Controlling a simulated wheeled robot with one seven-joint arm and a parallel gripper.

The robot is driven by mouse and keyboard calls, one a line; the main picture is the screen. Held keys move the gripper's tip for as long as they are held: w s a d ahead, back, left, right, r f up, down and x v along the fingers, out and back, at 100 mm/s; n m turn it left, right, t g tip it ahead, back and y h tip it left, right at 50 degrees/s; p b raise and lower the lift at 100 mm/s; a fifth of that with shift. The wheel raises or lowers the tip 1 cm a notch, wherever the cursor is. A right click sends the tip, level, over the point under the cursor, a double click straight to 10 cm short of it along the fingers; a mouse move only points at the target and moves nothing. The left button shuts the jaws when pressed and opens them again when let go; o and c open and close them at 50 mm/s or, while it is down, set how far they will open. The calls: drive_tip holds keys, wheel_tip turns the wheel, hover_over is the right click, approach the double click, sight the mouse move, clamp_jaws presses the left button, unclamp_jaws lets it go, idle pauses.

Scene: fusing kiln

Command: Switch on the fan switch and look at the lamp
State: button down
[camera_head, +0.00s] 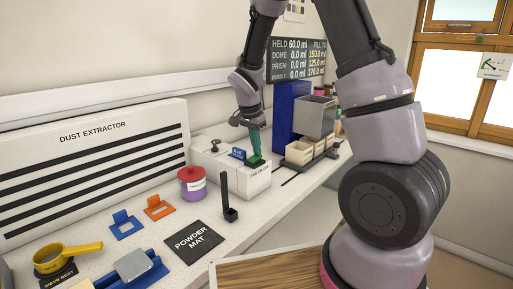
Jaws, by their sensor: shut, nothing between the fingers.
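A white switch box (230,178) stands on the bench in front of the dust extractor's right end. Small print on its front face seems to read as an on-off label. My gripper (254,156) points down at the right part of the box top, its teal fingers shut and empty. The fingertips are at or just above a small dark green piece there, perhaps the fan switch; I cannot tell whether they touch, nor the switch's position. A small dark knob-like piece (214,145) stands on the box's left part. I cannot make out a lit lamp.
The dust extractor (92,165) stands against the wall. A blue block (290,115) and pale bins (300,152) stand right of my gripper.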

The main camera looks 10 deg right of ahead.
drive_tip(key=shift+w+d+f+g+y, duration=0.1)
drive_tip(key=shift+d+f+g+y, duration=0.05)
drive_tip(key=shift+f+g+y, duration=0.15)
drive_tip(key=shift+a+r, duration=0.1)
drive_tip(key=shift+a, duration=0.1)
drive_tip(key=shift+s+a+r, duration=0.15)
drive_tip(key=shift+s+a, duration=0.35)
